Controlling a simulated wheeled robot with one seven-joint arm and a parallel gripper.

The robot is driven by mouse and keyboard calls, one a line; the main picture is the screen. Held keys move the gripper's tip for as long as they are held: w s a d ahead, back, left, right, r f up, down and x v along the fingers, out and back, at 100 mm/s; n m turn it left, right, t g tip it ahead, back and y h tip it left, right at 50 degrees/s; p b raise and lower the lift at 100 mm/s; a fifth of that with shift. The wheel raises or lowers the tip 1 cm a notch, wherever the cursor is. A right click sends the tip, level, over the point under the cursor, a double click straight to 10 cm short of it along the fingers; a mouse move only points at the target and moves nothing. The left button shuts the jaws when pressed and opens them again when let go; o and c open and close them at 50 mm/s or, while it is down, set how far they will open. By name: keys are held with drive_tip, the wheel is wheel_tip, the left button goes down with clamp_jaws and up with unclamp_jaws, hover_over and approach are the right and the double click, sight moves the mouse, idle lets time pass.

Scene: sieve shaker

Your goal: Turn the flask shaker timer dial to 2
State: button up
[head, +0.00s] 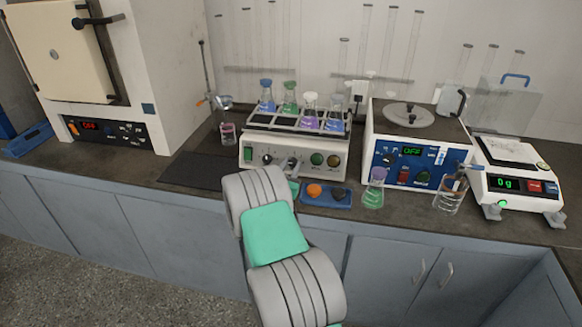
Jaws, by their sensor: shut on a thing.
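The flask shaker (246,157) is a cream box in the middle of the head view, with several stoppered flasks on its top platform. Its front panel carries a dark dial (267,158) at the left and green and brown round controls at the right. My gripper (292,168) is small in view at the middle of this panel, above the grey and teal arm that hides much of it. It is shut on a dial there, taken to be the timer dial. The dial's face, pointer and numbers are too small or covered to read.
A blue tray (340,203) with an orange and a dark piece lies in front of the shaker. A green flask (374,190) and a beaker (450,195) stand before the white-and-blue device (430,166). A balance (514,187) is at right, a furnace (110,100) at left.

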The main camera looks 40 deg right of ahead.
clamp_jaws()
drive_tip(key=shift+f+m+g+b, duration=0.1)
drive_tip(key=shift+m+g+b, duration=0.25)
drive_tip(key=shift+m, duration=0.15)
drive_tip(key=m+g+b, duration=0.1)
drive_tip(key=m+b, duration=0.1)
drive_tip(key=m, duration=0.1)
drive_tip(key=shift+w+h, duration=0.1)
drive_tip(key=shift+h, duration=0.2)
drive_tip(key=m+g+b, duration=0.1)
drive_tip(key=m+g, duration=0.1)
drive_tip(key=m, duration=0.3)
drive_tip(key=shift+m, duration=0.4)
drive_tip(key=m, duration=0.2)
drive_tip(key=m+g+y, duration=0.1)
drive_tip(key=m, duration=0.1)
drive_tip(key=m+g+b, duration=0.1)
drive_tip(key=shift+w+r+m, duration=0.1)
drive_tip(key=shift+r+m, duration=0.2)
drive_tip(key=shift+m, duration=0.1)
drive_tip(key=shift+r+m+g+y, duration=0.15)
drive_tip(key=shift+m+y, duration=0.3)
drive_tip(key=shift+m, duration=0.6)
drive_tip(key=shift+f+m+g+y, duration=0.15)
drive_tip(key=shift+m+y, duration=0.3)
drive_tip(key=shift+m, duration=0.6)
drive_tip(key=shift+r, duration=0.1)
